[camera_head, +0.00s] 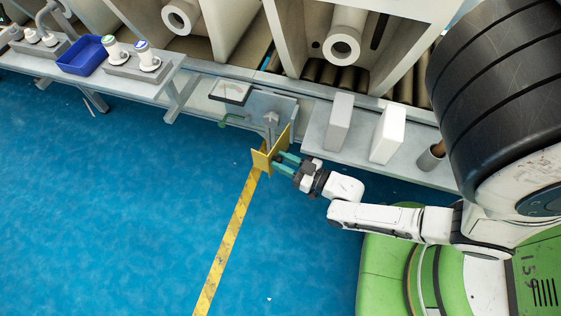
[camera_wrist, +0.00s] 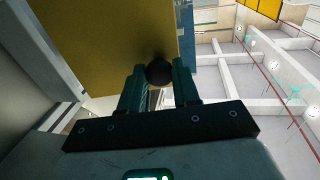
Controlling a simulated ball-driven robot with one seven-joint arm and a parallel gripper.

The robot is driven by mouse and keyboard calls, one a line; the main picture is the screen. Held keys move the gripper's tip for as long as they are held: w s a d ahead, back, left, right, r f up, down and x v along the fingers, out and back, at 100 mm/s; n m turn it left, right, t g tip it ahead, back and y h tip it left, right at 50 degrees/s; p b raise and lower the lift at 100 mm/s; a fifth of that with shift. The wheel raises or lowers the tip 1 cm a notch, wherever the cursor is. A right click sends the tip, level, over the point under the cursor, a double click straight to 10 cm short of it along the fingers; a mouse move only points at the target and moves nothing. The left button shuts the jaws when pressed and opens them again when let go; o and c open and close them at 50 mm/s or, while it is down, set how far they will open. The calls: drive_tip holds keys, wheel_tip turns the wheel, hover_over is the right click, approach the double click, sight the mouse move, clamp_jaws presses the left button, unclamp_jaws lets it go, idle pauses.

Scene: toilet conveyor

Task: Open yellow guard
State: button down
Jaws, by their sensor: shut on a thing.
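The yellow guard (camera_head: 270,150) is an angled yellow plate at the front of a grey metal bracket, near the centre of the head view. In the wrist view the guard (camera_wrist: 105,40) fills the upper left, with a dark round knob (camera_wrist: 159,72) at its lower right edge. My gripper (camera_head: 283,162) reaches the guard from the right, its green fingers touching the guard's side. In the wrist view my gripper (camera_wrist: 158,80) has its fingers on either side of the knob, shut on it. How far the guard stands open I cannot tell.
A blue bin (camera_head: 82,56) sits on a bench at the left. The blue floor (camera_head: 130,220) is open, with a yellow stripe (camera_head: 228,245).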

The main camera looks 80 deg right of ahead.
idle(0.3)
drive_tip(key=c, duration=0.8)
unclamp_jaws()
drive_tip(key=shift+c, duration=0.2)
drive_tip(key=shift+s, duration=0.1)
drive_tip(key=p+v, duration=0.1)
drive_tip(key=v, duration=0.9)
drive_tip(key=shift+s, duration=0.3)
drive_tip(key=shift+a, duration=0.1)
drive_tip(key=shift+c, duration=0.3)
